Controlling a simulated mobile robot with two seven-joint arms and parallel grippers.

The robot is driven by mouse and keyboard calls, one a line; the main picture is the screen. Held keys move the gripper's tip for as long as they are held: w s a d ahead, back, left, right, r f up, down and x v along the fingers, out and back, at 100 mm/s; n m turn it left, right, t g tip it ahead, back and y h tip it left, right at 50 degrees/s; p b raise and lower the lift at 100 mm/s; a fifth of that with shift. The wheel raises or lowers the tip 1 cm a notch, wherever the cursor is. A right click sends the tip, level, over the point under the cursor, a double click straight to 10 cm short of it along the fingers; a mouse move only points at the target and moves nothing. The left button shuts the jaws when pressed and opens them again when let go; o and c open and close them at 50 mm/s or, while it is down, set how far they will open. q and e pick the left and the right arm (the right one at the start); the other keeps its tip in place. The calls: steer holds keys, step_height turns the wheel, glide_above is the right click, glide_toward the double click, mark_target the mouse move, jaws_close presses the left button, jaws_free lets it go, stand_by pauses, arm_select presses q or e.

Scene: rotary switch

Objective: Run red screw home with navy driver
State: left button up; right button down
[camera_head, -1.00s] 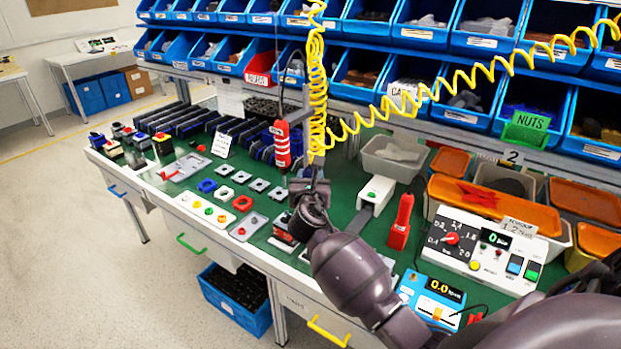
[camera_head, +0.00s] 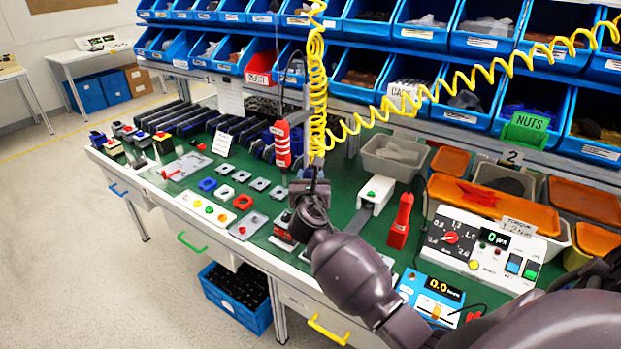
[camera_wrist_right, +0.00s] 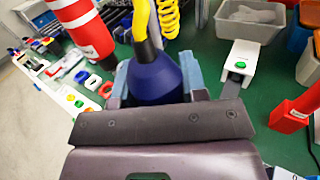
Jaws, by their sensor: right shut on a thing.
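My right gripper (camera_head: 309,186) is over the middle of the green bench top. In the right wrist view its jaws (camera_wrist_right: 160,80) are shut on the navy driver (camera_wrist_right: 157,82), which hangs on the yellow coiled cord (camera_head: 318,90). In the head view my gripper and arm hide most of the driver. Its tip is hidden in both views. I cannot make out the red screw. A small dark and red piece (camera_head: 284,235) lies partly hidden just left of my right wrist. My left gripper is not in view.
A red driver (camera_head: 282,146) hangs close left of my gripper; it also shows in the wrist view (camera_wrist_right: 82,28). Small fixtures (camera_head: 243,203) line the front edge. A white torque controller (camera_head: 480,250), blue meter (camera_head: 431,297) and red holder (camera_head: 401,222) stand right.

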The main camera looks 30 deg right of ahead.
steer(key=shift+f+b, duration=0.35)
steer(key=shift+f, duration=0.2)
stand_by(0.4)
steer(key=shift+f, duration=0.15)
stand_by(0.6)
steer(key=shift+f, duration=0.15)
stand_by(0.8)
steer(key=shift+p, duration=0.3)
stand_by(0.6)
stand_by(1.4)
stand_by(0.5)
stand_by(0.5)
